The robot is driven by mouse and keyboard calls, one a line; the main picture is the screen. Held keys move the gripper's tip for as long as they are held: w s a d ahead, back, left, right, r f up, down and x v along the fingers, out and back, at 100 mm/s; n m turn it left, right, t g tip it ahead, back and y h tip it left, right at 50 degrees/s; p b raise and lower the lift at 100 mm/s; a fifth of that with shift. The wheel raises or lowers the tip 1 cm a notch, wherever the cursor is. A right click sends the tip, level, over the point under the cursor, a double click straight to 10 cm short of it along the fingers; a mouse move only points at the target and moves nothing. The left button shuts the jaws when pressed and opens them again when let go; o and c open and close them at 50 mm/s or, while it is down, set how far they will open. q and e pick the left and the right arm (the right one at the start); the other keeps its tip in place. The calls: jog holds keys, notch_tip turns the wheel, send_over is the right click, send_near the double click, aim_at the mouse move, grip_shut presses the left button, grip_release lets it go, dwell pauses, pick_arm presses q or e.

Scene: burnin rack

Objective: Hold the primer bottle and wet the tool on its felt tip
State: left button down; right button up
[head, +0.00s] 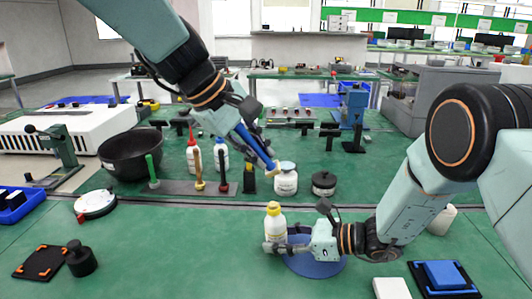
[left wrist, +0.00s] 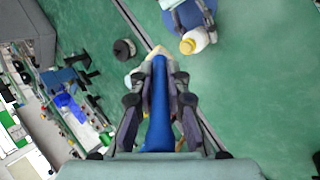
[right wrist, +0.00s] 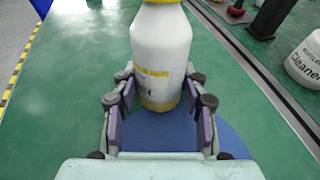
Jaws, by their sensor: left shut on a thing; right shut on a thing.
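The primer bottle (head: 274,226), white with a yellow top, is upright in my right gripper (head: 284,247). The right wrist view shows the jaws on both sides of its lower body (right wrist: 161,58); whether its base touches the blue round mat (head: 322,267) is unclear. My left gripper (head: 255,146) is shut on a blue-handled tool (head: 259,152) with a pale tip, tilted down to the right. The tool's tip is above and behind the bottle, apart from it. The left wrist view shows the blue handle (left wrist: 160,112) between the jaws and the bottle (left wrist: 195,41) off to the upper right.
A white jar (head: 286,182) and a dark round tin (head: 324,184) stand behind the bottle. A rack (head: 213,189) with upright tools and a black bowl (head: 130,155) are to the left. A blue block (head: 445,274) lies front right.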

jog(key=o, duration=0.9)
